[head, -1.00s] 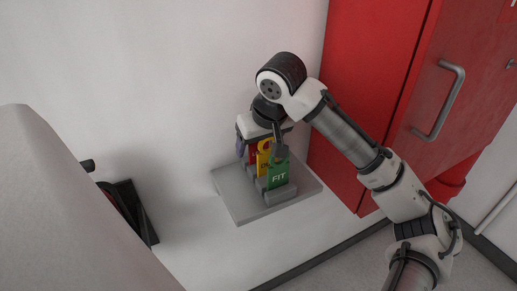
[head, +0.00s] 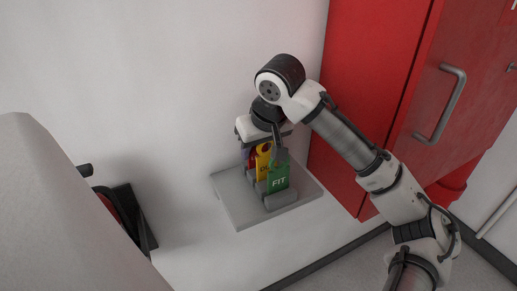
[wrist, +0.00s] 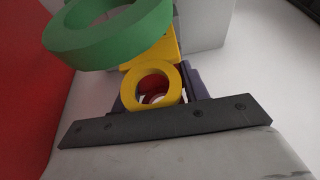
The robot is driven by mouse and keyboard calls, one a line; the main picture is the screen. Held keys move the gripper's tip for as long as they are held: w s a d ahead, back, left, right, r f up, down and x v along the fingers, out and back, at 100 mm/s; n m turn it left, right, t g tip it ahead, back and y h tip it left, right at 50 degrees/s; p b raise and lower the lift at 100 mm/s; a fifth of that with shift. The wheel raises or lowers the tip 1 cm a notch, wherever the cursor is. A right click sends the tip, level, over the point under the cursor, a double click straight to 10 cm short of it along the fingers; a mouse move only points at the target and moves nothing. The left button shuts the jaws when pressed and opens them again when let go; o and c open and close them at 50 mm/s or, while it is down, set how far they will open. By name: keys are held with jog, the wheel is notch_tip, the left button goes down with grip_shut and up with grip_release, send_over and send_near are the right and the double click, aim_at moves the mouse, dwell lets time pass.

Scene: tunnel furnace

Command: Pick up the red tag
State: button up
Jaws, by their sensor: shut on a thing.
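The red tag (head: 252,151) stands at the back of a row of tags on a grey wall shelf, partly hidden behind the yellow tag (head: 263,163). The green tag marked FIT (head: 278,178) is at the front of the row. My gripper (head: 254,147) is at the back of the row, shut on the red tag. In the wrist view, a bit of the red tag (wrist: 153,97) shows through the yellow ring (wrist: 151,74). Dark parts of my gripper (wrist: 158,88) show on both sides there. The green ring (wrist: 105,35) is nearer the upper left. Much of the grip is hidden.
The grey shelf (head: 240,208) has bare room around the row. A red cabinet (head: 375,75) with a metal handle (head: 440,105) is close on the right. A black and red object (head: 128,215) is at the left, beside a large pale surface (head: 55,205).

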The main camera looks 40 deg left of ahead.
notch_tip(320, 180, up, 19)
jog(key=shift+w+r, duration=0.1)
dwell(0.9)
